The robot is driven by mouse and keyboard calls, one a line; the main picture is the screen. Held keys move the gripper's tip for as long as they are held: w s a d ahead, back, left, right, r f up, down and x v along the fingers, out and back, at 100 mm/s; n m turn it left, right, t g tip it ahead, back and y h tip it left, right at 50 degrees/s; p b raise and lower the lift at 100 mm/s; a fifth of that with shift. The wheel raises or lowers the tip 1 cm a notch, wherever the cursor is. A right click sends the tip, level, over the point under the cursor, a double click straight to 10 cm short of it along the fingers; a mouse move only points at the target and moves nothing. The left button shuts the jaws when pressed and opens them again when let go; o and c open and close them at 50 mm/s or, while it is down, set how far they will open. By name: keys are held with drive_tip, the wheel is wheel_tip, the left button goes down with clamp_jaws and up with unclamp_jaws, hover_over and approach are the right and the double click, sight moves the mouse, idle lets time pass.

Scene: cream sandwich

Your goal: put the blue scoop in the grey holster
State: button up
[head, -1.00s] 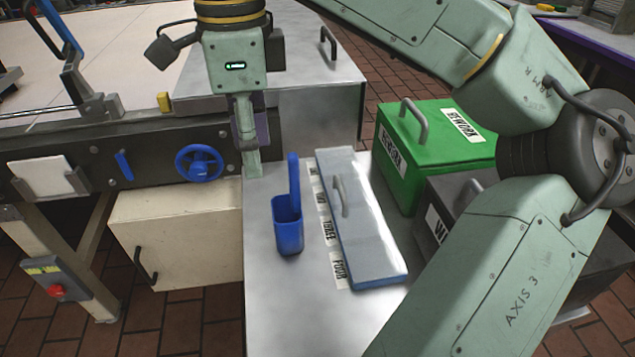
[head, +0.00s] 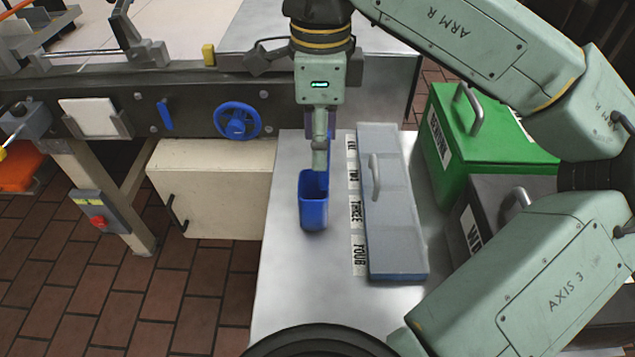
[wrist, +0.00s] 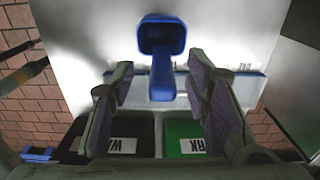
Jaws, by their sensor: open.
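The blue scoop (head: 314,212) stands on the steel table with its cup low and its handle upward. In the head view my gripper (head: 320,158) hangs straight down over the scoop and hides most of the handle. In the wrist view the scoop's cup (wrist: 162,34) is at the top and its handle reaches down between my fingers. My gripper is open there (wrist: 160,80), with a finger on each side of the handle and visible gaps. I cannot make out the grey holster for certain; a grey bracket with a white plate (head: 93,118) is on the conveyor side.
A grey-blue lidded case (head: 398,235) lies right of the scoop, beside number labels. A green box (head: 490,150) and a dark box (head: 490,205) stand further right. A blue handwheel (head: 237,121) is on the conveyor side. The table's front part (head: 300,285) is clear.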

drive_tip(key=shift+w+f, duration=0.1)
drive_tip(key=shift+f, duration=1.65)
clamp_jaws()
